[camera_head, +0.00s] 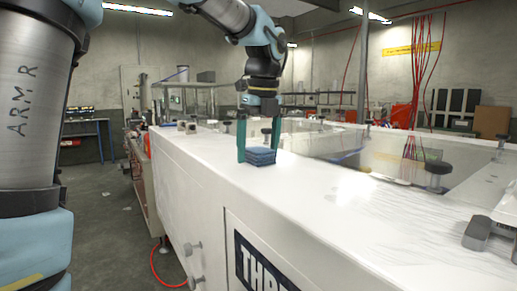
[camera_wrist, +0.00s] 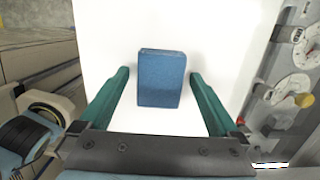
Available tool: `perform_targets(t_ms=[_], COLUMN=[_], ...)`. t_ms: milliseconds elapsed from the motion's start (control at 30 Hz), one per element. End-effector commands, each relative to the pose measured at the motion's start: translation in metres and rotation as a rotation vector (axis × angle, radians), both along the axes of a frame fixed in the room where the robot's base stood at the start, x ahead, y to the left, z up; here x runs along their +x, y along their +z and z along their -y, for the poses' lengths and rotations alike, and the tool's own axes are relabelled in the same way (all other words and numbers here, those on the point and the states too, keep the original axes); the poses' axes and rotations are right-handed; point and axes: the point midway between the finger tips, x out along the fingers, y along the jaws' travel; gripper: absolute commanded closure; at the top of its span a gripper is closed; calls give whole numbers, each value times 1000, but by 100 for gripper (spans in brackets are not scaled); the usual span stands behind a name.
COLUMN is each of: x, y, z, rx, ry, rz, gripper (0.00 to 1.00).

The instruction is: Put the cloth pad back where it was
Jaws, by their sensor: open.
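The blue cloth pad (camera_head: 261,157) lies flat on the white top of the long machine (camera_head: 330,205), close to its left edge. In the wrist view the pad (camera_wrist: 162,78) shows as a blue block with clear white surface around it. My gripper (camera_head: 258,150) points down over the pad with its green fingers apart. In the wrist view the open fingers (camera_wrist: 160,84) stand to the left and right of the pad, with a gap on each side. Whether the fingertips touch the white surface is not clear.
Round gauges (camera_wrist: 292,88) line the right side in the wrist view. Floor lies beyond the left edge.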

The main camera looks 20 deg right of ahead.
Motion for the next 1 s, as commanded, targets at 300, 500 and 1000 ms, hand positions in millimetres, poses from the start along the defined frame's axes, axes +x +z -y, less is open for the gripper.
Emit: perform_targets(t_ms=[300,500,1000], x=[-4,-9,-14], y=[42,84,122], z=[2,3,3], rx=[-3,-3,0], ry=[0,-1,0], rz=[5,3,0], gripper=[3,3,3])
